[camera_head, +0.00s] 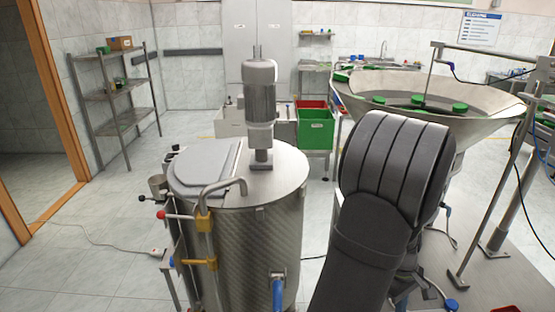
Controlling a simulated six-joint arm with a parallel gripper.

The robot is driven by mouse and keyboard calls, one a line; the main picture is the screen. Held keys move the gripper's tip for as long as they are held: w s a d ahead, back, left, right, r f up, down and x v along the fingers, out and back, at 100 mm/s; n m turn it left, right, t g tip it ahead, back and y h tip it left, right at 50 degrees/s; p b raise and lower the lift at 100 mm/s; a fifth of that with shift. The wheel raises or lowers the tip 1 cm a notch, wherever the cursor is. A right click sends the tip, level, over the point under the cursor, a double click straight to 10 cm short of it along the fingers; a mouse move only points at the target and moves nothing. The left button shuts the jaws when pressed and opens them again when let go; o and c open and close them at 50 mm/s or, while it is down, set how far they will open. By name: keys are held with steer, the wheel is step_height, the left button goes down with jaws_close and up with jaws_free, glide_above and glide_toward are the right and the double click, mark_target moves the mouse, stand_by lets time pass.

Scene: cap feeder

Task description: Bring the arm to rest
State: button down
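My arm shows as a thick black segmented link in the front right of the head view, bent at a rounded top. It stands in front of the feeder bowl (485,107) and hides part of its stand. The bowl is a wide metal funnel with several green caps (417,100) on its inner slope and rim. My gripper is not in view, so its state and what it may hold are hidden.
A steel tank (245,250) with a motor (260,95) on its lid stands left of my arm. A green crate (315,132) and a red crate (311,104) are behind it. Metal shelves (118,93) stand at the left wall. Floor at left is mostly clear, with a cable.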

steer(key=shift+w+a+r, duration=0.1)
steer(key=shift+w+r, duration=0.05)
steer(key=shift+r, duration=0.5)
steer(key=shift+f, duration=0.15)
